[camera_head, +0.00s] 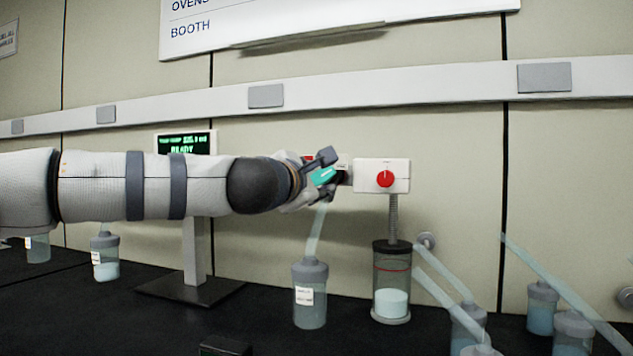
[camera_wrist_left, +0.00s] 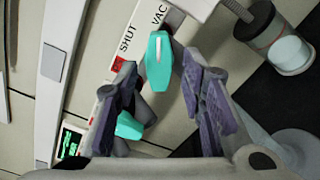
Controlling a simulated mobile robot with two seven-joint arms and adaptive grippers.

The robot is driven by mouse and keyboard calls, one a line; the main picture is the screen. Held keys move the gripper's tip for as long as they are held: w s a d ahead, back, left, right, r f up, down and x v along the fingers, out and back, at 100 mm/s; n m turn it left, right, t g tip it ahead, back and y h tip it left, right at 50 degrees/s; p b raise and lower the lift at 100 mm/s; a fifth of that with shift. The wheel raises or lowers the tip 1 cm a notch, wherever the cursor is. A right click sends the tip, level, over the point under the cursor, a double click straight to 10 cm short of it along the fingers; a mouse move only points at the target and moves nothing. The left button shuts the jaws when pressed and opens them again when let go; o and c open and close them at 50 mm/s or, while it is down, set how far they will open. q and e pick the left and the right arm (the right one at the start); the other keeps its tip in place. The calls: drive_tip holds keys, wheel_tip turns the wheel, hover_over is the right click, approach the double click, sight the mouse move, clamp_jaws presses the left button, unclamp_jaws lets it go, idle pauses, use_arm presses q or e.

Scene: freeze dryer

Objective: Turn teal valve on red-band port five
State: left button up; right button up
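A teal valve handle (camera_head: 325,176) with a pale line on it shows in the head view beside my left gripper (camera_head: 318,165), partly covered by it. In the left wrist view the teal handle (camera_wrist_left: 159,62) lies between the fingertips of my left gripper (camera_wrist_left: 160,75). The fingers stand apart, with a gap visible on each side of the handle. Beside the handle is a white plate (camera_wrist_left: 124,42) reading "SHUT" and "VAC", with a red patch. A second teal piece (camera_wrist_left: 128,126) lies behind the left-hand finger. My right gripper is in neither view.
A white box with a red knob (camera_head: 385,178) is right of the valve, above a clear cylinder (camera_head: 391,285) with a dark lid. Several more flasks are at right. A green-text display (camera_head: 187,142) is behind my arm.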

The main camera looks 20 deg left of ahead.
use_arm(q)
drive_tip(key=shift+w, duration=0.55)
drive_tip(key=shift+r, duration=0.1)
clamp_jaws()
